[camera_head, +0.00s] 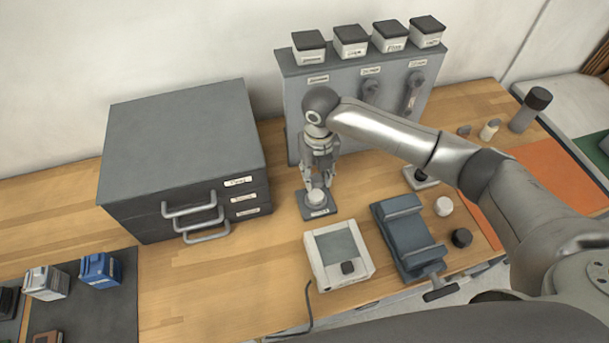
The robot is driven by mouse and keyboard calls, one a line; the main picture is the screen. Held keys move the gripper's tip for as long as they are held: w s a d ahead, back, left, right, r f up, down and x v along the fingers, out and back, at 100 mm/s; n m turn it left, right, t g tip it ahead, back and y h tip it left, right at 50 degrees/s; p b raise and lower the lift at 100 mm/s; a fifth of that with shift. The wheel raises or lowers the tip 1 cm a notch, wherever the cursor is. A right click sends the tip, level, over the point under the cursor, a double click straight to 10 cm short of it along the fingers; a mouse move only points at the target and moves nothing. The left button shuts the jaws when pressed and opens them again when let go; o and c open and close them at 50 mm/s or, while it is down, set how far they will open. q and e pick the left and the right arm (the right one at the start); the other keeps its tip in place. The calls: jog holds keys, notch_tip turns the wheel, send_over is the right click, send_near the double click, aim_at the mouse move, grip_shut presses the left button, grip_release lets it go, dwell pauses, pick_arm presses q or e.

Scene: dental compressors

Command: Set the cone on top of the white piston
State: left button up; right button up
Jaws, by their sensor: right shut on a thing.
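My right gripper (318,180) points straight down over a small dark labelled stand (318,212), between the drawer cabinet and the grey panel. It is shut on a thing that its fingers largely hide. A pale rounded piece (317,197) shows at the fingertips, just above the stand; I cannot tell whether it is the cone or the white piston, or whether two pieces are touching there. A white short cylinder (444,206) stands apart on the table to the right. My left gripper is not in view.
A grey drawer cabinet (180,140) stands left of the gripper, a grey panel with several lidded boxes (310,48) behind it. In front are a white scale-like device (338,255) and a blue-grey vise (404,238). An orange mat (540,170) lies right, beneath my arm.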

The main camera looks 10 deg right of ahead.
aim_at(316, 195)
jog(key=shift+d+f+b, duration=0.15)
jog(key=shift+f+b, duration=0.3)
jog(key=shift+f, duration=0.1)
jog(key=shift+f+b, duration=0.35)
jog(key=shift+b, duration=0.05)
notch_tip(316, 195, down, 2)
jog(key=shift+f+b, duration=0.2)
jog(key=shift+b, duration=1.05)
jog(key=shift+f, duration=0.2)
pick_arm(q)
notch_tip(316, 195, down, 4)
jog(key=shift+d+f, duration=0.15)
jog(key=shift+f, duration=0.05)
pick_arm(e)
jog(key=shift+f, duration=0.2)
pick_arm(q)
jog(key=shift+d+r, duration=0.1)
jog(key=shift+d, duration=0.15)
pick_arm(e)
jog(key=shift+f, duration=0.15)
pick_arm(q)
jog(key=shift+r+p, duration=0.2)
jog(key=shift+p, duration=0.1)
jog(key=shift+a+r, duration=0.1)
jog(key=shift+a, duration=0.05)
pick_arm(e)
jog(key=shift+f, duration=0.35)
